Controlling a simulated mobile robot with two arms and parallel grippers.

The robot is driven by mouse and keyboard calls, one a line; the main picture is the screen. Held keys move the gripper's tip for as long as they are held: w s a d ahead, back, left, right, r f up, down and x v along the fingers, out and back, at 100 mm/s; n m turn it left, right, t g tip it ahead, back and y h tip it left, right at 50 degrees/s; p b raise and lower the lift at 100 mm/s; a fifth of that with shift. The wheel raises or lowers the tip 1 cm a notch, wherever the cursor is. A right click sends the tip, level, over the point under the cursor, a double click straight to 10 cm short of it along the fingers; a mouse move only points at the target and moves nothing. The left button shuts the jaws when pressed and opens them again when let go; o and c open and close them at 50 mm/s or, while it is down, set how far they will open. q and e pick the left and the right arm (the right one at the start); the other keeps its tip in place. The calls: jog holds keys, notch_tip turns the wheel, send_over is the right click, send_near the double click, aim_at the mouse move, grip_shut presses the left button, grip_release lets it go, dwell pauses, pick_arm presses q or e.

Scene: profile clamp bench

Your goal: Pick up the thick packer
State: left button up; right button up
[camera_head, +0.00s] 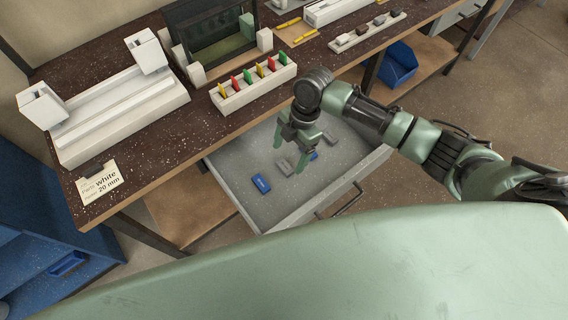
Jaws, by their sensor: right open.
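Several small blocks that look like packers lie in an open grey drawer (232,172). A blue block (261,183) lies at the left. A grey block (284,165) lies right of it, another blue block (314,155) is partly hidden behind a finger, and a grey block (331,138) lies at the right. I cannot tell from this view which one is the thick packer. My right gripper (291,152) is open, pointing down over the drawer above the middle blocks, and seems empty. My left gripper is not in view.
The dark bench top (150,150) overhangs the drawer's back. On it stand a white clamp fixture (125,110), a rack of coloured pieces (254,88) and a card reading "white 20 mm" (100,184). A blue bin (397,66) sits on the lower shelf.

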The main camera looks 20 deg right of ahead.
aim_at(285, 165)
jog(key=x, duration=0.2)
jog(key=p+x, duration=0.1)
jog(key=x, duration=0.1)
jog(key=shift+w+f, duration=0.15)
jog(key=shift+f, duration=0.4)
jog(key=c, duration=1.3)
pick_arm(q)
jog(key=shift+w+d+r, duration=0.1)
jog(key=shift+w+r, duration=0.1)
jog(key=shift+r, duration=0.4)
pick_arm(e)
jog(key=shift+c, duration=0.5)
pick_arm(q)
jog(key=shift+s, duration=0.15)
